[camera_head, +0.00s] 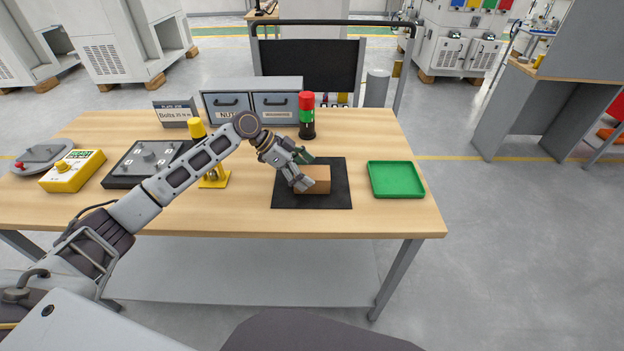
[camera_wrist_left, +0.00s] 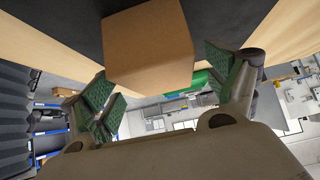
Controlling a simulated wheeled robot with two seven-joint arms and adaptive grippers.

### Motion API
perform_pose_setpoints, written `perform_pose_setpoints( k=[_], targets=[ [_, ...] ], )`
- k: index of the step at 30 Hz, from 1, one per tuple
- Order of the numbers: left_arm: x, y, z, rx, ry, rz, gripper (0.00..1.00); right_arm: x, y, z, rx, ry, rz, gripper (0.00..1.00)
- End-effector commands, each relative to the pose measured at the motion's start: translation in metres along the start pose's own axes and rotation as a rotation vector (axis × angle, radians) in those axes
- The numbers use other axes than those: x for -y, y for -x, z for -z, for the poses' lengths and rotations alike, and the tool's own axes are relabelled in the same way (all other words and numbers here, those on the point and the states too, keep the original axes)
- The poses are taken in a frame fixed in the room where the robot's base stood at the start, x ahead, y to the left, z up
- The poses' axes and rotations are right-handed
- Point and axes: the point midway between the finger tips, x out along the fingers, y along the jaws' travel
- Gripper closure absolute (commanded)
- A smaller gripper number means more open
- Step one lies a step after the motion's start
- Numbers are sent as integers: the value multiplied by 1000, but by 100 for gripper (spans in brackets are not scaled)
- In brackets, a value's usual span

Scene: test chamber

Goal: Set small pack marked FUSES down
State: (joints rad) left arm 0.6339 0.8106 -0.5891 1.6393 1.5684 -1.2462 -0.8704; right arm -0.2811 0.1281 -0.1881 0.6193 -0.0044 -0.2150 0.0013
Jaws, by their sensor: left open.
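The small brown pack (camera_head: 314,184) rests on the black mat (camera_head: 330,202) on the wooden table; no FUSES lettering can be read on it. My left gripper (camera_head: 305,172) is at the pack, partly covering its left side in the head view. In the left wrist view the pack (camera_wrist_left: 150,45) sits just beyond and between the two green-padded fingers (camera_wrist_left: 165,85). The fingers stand apart with a gap on each side of the pack, so the gripper is open. My right gripper is not in view.
A green tray (camera_head: 396,180) lies right of the mat. A red, green and black signal light (camera_head: 307,115) and a drawer cabinet (camera_head: 252,100) stand behind. A yellow post on a stand (camera_head: 215,180), a dark control box (camera_head: 145,163) and a yellow box (camera_head: 72,171) are left.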

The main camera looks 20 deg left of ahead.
Motion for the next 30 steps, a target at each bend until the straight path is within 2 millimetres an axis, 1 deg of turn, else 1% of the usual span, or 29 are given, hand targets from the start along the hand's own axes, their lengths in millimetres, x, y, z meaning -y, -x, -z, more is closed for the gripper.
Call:
perform_pose_setpoints(
  k=[4, 9, 14, 23, 26, 30],
  targets=[
    [-1, -16, 1, -1, 0, -2, 12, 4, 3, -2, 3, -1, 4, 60],
    [0, -26, 0, -1, 0, 1, 12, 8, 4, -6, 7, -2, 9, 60],
    [0, -27, 0, -1, 0, 0, 12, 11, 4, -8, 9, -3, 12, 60],
    [0, -27, 0, -1, 0, 0, 12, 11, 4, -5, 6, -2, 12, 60],
    [0, -27, 0, -1, 0, 0, 24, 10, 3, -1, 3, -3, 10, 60],
    [0, -27, 0, -1, 0, 0, 42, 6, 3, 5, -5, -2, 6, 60]
  ],
)
